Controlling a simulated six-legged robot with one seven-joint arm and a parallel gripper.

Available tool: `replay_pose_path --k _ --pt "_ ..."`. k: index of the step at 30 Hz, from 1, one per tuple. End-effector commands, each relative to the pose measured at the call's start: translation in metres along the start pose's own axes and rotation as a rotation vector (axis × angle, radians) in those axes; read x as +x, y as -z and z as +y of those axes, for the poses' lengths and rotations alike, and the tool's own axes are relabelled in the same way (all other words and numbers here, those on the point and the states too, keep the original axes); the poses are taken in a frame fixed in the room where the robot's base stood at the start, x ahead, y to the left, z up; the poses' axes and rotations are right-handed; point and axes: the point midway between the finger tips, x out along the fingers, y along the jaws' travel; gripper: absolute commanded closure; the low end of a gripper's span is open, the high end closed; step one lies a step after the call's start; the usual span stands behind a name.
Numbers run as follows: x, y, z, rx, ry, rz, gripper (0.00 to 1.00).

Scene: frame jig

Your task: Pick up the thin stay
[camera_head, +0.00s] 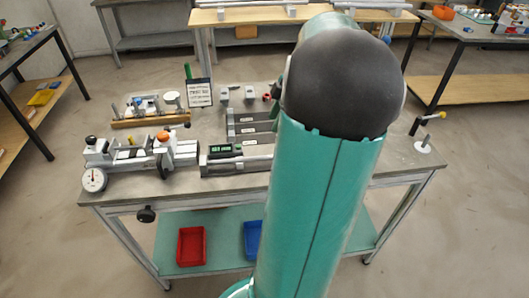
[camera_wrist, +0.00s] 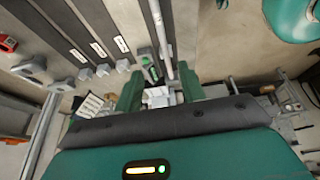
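A slim pale grey rod (camera_wrist: 162,35), which looks like the thin stay, runs down from the top of the wrist view. Its near end comes close to the gap between my fingers. My gripper (camera_wrist: 160,90) is open, with one green finger on each side of that gap. I cannot tell whether the rod's end lies between the fingers or beyond them. In the head view, a pale rod (camera_head: 243,161) lies along the front of the dark labelled rack (camera_head: 218,169). My arm hides the gripper and the rod's right part there.
The bench (camera_head: 398,155) also holds a dial-gauge fixture (camera_head: 120,158) at left, a sign card (camera_head: 199,92) behind it and a yellow-handled clamp (camera_head: 424,140) at right. A red bin (camera_head: 191,246) and a blue bin (camera_head: 252,238) stand on the lower shelf.

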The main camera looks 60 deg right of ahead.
Motion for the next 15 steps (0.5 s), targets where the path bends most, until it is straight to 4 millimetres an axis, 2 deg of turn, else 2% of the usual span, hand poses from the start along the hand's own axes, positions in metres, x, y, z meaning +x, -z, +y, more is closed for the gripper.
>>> replay_pose_path --k 4,12,15 --pt "0.016 -0.002 -0.004 -0.001 0.003 0.003 0.6" --pt "0.068 -0.001 -0.007 0.0 0.004 0.003 0.6" --pt "0.08 0.0 -0.007 -0.001 0.003 0.003 0.6"
